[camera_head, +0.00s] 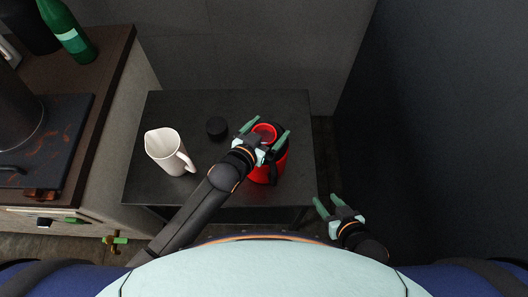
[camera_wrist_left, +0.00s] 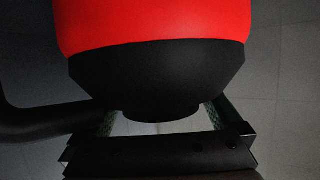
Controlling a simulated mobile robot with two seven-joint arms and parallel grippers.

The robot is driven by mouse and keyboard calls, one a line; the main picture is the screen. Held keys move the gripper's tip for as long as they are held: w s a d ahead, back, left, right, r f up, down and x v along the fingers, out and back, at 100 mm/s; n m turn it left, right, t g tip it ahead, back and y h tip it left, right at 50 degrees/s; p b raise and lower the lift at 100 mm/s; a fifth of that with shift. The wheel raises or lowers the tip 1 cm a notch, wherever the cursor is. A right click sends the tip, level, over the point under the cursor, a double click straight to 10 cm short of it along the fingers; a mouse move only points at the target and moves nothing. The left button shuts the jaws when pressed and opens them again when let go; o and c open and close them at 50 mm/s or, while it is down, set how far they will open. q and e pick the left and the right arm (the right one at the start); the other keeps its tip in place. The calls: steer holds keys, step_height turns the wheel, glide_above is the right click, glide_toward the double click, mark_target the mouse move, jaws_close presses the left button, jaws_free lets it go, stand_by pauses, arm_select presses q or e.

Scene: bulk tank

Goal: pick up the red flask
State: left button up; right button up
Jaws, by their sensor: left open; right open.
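The red flask (camera_head: 272,174) stands on the dark table, with a red ring at its top and black parts around it. In the left wrist view its red body (camera_wrist_left: 155,22) fills the top middle, above a black tapered part (camera_wrist_left: 155,75). My left gripper (camera_head: 272,125) is over the flask's top, open, with one green finger to each side of it. In the wrist view the fingers (camera_wrist_left: 160,118) flank the narrow end of the black part; contact cannot be told. My right gripper (camera_head: 325,197) is open and empty, right of the table.
A white pitcher (camera_head: 165,152) stands on the table (camera_head: 210,105) left of the flask. A small black round object (camera_head: 216,127) lies between them, towards the back. A counter with a stove (camera_head: 60,130) and green bottle (camera_head: 68,32) is at left. A dark wall (camera_head: 430,120) is at right.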

arm_select(q)
steer(key=shift+c, duration=0.2)
steer(key=shift+f, duration=0.1)
jaws_close()
stand_by(0.5)
